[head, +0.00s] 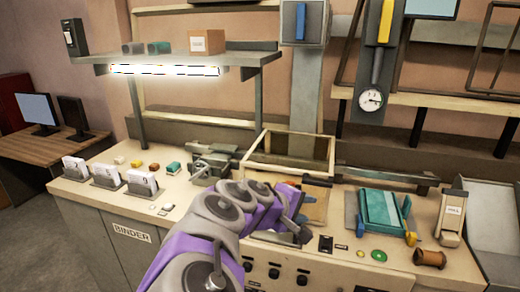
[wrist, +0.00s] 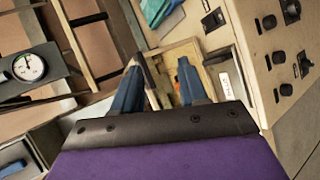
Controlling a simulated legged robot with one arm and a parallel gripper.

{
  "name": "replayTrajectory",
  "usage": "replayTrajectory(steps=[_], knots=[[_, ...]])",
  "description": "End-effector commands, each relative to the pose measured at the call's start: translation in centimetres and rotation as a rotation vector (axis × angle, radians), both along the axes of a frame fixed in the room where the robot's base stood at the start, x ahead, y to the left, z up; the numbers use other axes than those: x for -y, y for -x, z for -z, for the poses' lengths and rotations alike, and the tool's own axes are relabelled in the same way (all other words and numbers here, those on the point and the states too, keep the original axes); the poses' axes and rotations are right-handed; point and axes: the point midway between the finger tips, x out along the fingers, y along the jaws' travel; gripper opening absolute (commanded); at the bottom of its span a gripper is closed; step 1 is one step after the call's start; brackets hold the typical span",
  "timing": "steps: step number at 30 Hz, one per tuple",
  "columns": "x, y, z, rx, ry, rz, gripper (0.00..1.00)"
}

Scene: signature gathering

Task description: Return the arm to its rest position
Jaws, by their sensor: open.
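My gripper (wrist: 160,82) is open in the wrist view, with its two blue fingers spread apart and nothing visibly held between them. In the head view my purple and grey arm reaches over the front edge of the workbench (head: 180,215). Its gripper end is small and partly hidden there, near a wooden tray (head: 312,207). Behind the fingers in the wrist view, a wooden box (wrist: 208,50) holds small items that are hard to make out.
A teal press-like device (head: 380,210) and a brown spool (head: 430,258) stand right of my arm. Numbered card holders (head: 108,177) and small coloured blocks are at left. A lit shelf (head: 190,58) overhangs the bench. An open wooden frame (head: 290,145) stands behind my arm.

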Motion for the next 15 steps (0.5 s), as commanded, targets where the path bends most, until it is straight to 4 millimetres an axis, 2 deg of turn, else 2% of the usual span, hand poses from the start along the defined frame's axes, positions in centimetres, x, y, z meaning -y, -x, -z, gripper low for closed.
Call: replayTrajectory(steps=[1, 3, 6, 8, 9, 15], knots=[[2.4, 1.6, 0.5, -0.01, -0.088, 0.081, 0.43], [5.0, 4.2, 1.8, -0.036, -0.219, 0.198, 0.43], [7.4, 8.6, 3.9, -0.081, -0.402, 0.352, 0.43], [8.0, 11.8, 5.0, -0.111, -0.512, 0.437, 0.43], [8.2, 14.2, 5.9, -0.136, -0.58, 0.492, 0.43], [6.2, 24.7, 9.3, -0.266, -0.818, 0.656, 0.43]])
